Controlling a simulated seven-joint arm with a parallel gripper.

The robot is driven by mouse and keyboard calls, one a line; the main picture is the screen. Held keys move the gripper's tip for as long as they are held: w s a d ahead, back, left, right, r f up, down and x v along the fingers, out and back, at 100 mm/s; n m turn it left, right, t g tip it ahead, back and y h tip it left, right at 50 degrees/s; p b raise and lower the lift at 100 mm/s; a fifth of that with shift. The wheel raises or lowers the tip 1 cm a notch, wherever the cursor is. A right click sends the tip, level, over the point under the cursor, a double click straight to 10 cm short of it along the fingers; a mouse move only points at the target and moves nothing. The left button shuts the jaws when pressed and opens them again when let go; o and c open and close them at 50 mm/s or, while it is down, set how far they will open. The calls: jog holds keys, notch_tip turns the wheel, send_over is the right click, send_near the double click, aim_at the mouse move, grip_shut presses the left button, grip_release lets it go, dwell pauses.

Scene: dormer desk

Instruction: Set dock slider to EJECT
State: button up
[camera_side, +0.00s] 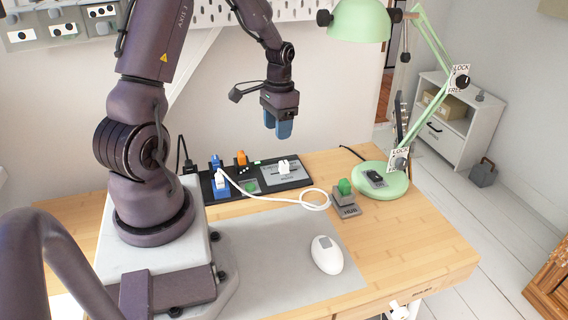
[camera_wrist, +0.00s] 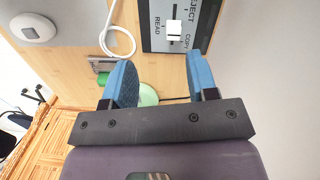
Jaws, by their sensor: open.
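The dock is a dark panel (camera_side: 278,178) with a grey labelled face, at the back of the desk in the side view. Its white slider knob (camera_side: 284,166) stands up from that face. In the wrist view the panel (camera_wrist: 150,42) shows the words EJECT, COPY and READ, and the knob (camera_wrist: 174,31) sits near COPY and READ, away from EJECT. The exact mark under the knob is unclear. My gripper (camera_side: 284,130) hangs above the dock, its blue fingers pointing down. In the wrist view the gripper (camera_wrist: 160,62) is open and empty, apart from the knob.
A white cable (camera_side: 262,196) loops in front of the dock from a plug in the power strip. A hub (camera_side: 346,205) with a green piece and the green lamp (camera_side: 391,190) stand to the right. A white mouse (camera_side: 326,254) lies on the grey mat.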

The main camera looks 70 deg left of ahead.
aim_at(284, 162)
jog(key=f, duration=0.4)
jog(key=w+a+f+m, duration=0.1)
jog(key=f, duration=0.3)
jog(key=w+f+m, duration=0.1)
jog(key=f, duration=0.4)
jog(key=shift+a+t+y, duration=0.3)
jog(key=shift+a, duration=0.05)
